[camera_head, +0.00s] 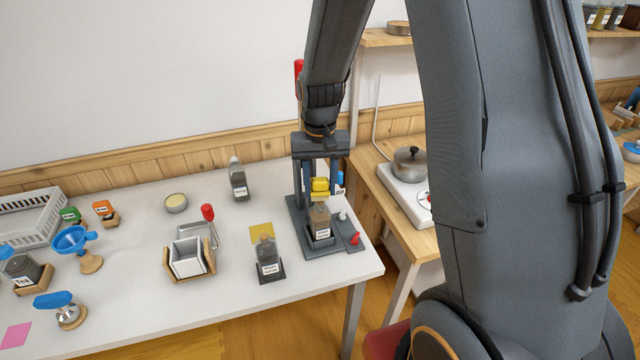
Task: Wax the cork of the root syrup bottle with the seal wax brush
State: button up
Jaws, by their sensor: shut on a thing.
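My gripper (320,186) points down at the right end of the white table. It is shut on a yellow piece (320,184), directly above a brown bottle. I cannot make out bristles, so whether this is the seal wax brush is unclear. The brown bottle (320,215) stands upright with a white label in a dark grey stand (348,236). Its cork is hidden under the yellow piece, and I cannot tell whether they touch. Another labelled bottle (267,250) stands on a dark base to the left, and a third (238,178) farther back. The labels are too small to read surely.
Small red and white pieces (354,238) sit at the stand's right. A pot (410,163) is on the side counter.

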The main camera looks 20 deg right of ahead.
jog(key=shift+s+p, duration=0.5)
jog(key=shift+s, duration=0.8)
jog(key=shift+f+b, duration=0.5)
jog(key=shift+f, duration=0.4)
dwell(1.0)
jog(key=shift+w+b, duration=0.35)
jog(key=shift+w, duration=2.25)
jog(key=shift+s+p, duration=1.05)
jog(key=shift+s, duration=1.55)
